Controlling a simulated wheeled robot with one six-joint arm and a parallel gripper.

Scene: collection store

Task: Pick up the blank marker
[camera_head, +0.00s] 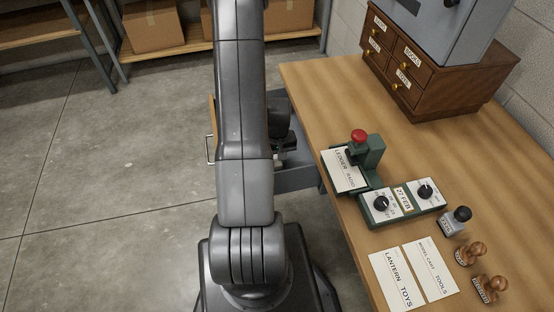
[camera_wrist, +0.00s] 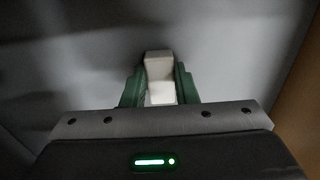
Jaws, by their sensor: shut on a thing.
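A plain white block, the blank marker (camera_wrist: 158,67), shows in the wrist view between the green fingers of my gripper (camera_wrist: 159,76). The fingers are shut on its two sides. No lettering can be made out on it. Below and behind it is a plain grey surface; I cannot tell whether the marker touches it. In the head view my arm hides the marker and the fingertips. The arm reaches over a grey open drawer (camera_head: 302,179) at the table's left side, most of it hidden.
The wooden table (camera_head: 470,137) holds a green stamping device (camera_head: 371,151) with a red knob, a dial unit (camera_head: 407,205), printed cards (camera_head: 397,278), several stamps (camera_head: 490,288) and a small drawer cabinet (camera_head: 440,88). Shelves with boxes (camera_head: 153,25) stand behind. Open floor lies left.

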